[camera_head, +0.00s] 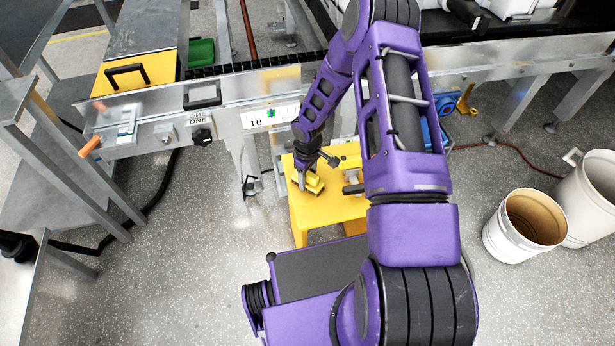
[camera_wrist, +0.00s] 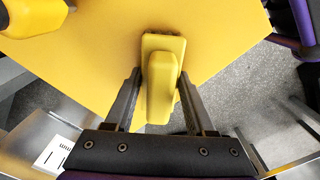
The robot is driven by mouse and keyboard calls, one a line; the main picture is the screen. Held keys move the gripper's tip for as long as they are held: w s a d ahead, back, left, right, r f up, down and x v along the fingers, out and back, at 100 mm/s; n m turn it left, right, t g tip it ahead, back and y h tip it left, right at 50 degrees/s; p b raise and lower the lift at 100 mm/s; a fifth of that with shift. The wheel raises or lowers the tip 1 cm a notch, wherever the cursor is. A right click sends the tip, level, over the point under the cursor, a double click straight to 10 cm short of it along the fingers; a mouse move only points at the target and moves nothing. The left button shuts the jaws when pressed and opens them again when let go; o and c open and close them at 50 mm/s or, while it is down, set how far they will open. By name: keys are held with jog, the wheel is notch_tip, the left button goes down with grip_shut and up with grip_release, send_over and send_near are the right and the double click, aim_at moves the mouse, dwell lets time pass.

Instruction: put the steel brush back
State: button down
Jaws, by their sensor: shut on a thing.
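A yellow brush-like tool (camera_head: 314,184) with a block and a raised handle is at the left part of the yellow stand's top (camera_head: 340,210). In the wrist view the tool (camera_wrist: 160,90) lies between the two dark fingers of my gripper (camera_wrist: 159,76). My gripper (camera_head: 303,181) is low over the stand and shut on this tool. No bristles can be made out, so I cannot tell whether it is the steel brush. A second yellow thing (camera_head: 350,162) is farther back on the stand; a rounded yellow thing (camera_wrist: 30,18) shows at the wrist view's upper left.
The metal washer frame (camera_head: 230,118) with a label marked 10 runs behind the stand. A white bucket (camera_head: 507,240) and a second pale bucket (camera_head: 592,205) stand on the right. A metal table (camera_head: 55,170) is at the left. The floor (camera_head: 165,270) at front left is clear.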

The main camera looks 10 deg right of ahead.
grip_release()
dwell(0.3)
jog(key=shift+r, duration=0.15)
dwell(0.3)
jog(key=shift+r+p, duration=2.9)
jog(key=shift+r, duration=1.5)
